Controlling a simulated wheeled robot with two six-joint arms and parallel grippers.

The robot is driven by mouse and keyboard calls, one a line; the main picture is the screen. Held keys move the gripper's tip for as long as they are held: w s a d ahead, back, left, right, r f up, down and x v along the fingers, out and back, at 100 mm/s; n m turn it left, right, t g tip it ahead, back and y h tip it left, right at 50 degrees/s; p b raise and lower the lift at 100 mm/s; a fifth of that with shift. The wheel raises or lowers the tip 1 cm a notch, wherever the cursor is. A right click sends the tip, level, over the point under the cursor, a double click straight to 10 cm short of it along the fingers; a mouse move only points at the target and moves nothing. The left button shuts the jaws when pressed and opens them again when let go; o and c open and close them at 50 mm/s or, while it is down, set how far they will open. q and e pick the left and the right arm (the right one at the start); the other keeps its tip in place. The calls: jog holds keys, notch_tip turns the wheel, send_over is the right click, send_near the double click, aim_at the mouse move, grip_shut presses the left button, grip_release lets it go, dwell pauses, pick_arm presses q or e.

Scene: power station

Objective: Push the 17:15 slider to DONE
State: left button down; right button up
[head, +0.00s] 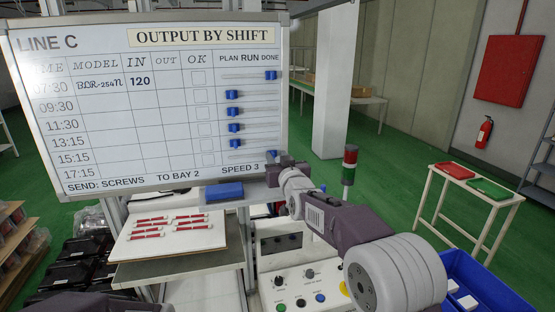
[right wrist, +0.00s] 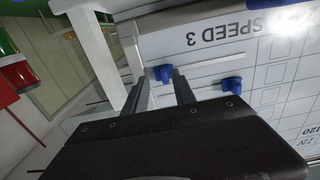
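The white shift board (head: 150,112) fills the upper left of the head view. The blue 17:15 slider (head: 271,154) is on the lowest track, near the DONE end, partly hidden by my right gripper (head: 277,163). In the right wrist view, which shows the board upside down, the 17:15 slider (right wrist: 163,74) lies between the two parted fingertips of my right gripper (right wrist: 163,75). I cannot tell whether a finger touches it. The 15:15 slider (head: 236,143) is at the PLAN end.
The 09:30 slider (head: 232,94), 11:30 slider (head: 233,111) and 13:15 slider (head: 235,127) are at PLAN; the 07:30 slider (head: 271,75) is at DONE. A blue eraser (head: 224,191) lies below the board. A signal lamp (head: 349,165) stands right of my gripper.

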jog(key=shift+s+a, duration=0.15)
jog(key=s+d+b, duration=0.2)
jog(key=s+b, duration=0.3)
jog(key=s, duration=0.3)
jog(key=shift+s, duration=0.35)
